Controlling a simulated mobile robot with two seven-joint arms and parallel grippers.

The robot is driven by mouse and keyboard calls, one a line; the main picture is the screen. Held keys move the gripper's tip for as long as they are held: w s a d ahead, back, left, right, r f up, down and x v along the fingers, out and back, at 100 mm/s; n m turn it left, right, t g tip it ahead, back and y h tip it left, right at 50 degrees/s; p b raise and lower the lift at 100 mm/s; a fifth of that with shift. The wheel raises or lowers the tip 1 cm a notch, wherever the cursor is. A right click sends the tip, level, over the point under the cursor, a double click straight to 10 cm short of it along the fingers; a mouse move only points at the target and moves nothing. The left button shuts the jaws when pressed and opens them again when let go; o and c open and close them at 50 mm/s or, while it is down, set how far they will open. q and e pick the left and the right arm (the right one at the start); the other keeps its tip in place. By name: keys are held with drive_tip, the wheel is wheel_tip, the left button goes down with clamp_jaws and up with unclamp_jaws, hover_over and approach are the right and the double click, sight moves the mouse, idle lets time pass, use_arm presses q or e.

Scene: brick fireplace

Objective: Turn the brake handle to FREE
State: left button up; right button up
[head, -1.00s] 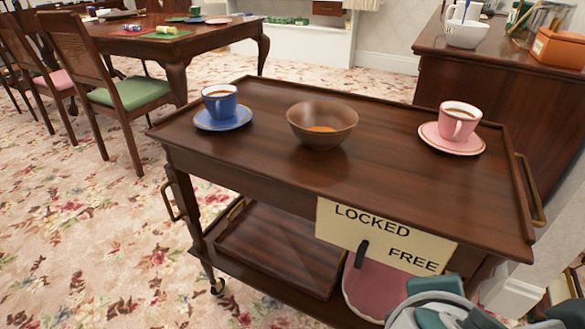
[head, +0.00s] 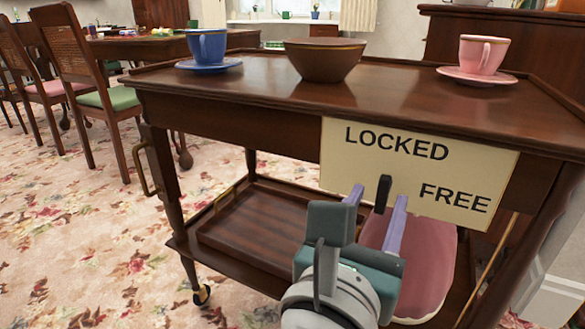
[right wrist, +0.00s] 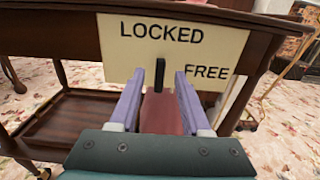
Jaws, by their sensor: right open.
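The brake handle (head: 383,194) is a short black lever in front of a cream plate (head: 335,160) on the trolley's front. The plate reads LOCKED at the upper left and FREE at the lower right. The handle stands nearly upright, below the word LOCKED. My right gripper (head: 377,197) is open, with one pale purple finger on each side of the handle. In the right wrist view the handle (right wrist: 160,72) shows between and just beyond the fingertips (right wrist: 160,75). I cannot tell whether either finger touches it. My left gripper is not in view.
The wooden trolley (head: 240,125) carries a blue cup (head: 207,46), a brown bowl (head: 326,62) and a pink cup (head: 482,55) on top. A pink rounded thing (head: 430,265) is behind my gripper below the plate. Chairs and a table stand at the left; carpet there is open.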

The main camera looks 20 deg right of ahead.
sight(383, 190)
drive_tip(key=b+x, duration=0.1)
drive_tip(key=x, duration=0.4)
drive_tip(key=shift+c, duration=0.3)
clamp_jaws()
